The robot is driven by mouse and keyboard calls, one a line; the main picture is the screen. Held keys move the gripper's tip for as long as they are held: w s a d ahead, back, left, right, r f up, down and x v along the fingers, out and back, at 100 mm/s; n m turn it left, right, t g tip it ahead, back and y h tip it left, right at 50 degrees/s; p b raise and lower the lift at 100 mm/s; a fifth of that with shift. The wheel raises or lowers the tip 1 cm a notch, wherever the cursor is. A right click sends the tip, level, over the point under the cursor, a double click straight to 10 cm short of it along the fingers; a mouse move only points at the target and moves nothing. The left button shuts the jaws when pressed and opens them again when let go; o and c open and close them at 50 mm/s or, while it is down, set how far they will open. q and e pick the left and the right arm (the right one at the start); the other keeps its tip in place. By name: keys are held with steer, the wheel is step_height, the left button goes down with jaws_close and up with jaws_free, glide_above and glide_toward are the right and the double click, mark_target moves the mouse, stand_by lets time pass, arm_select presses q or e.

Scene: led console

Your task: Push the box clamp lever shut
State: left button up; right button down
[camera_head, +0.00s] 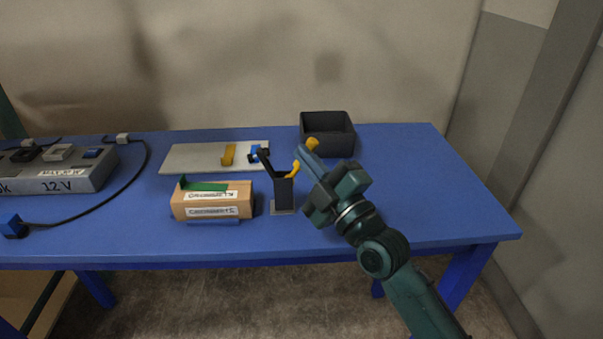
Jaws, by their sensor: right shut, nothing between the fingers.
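The box clamp is likely the black upright block (283,192) on a small grey plate, just right of the wooden box (212,208) with white labels. A black arm (266,160) rises from it to the upper left. A yellow lever (296,166) rises to the upper right, and a yellow knob (312,143) shows beyond my fingers, probably its end. My left gripper is not in view.
A black open bin (328,139) stands behind my right gripper. A pale board (193,158) with yellow and blue parts lies behind the wooden box. A grey 12 V unit (52,174) and a black cable are at left. The blue table's (430,185) right side is clear.

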steer(key=shift+w+d+f, duration=0.1)
steer(key=shift+d+f, duration=0.85)
steer(key=shift+d, duration=0.25)
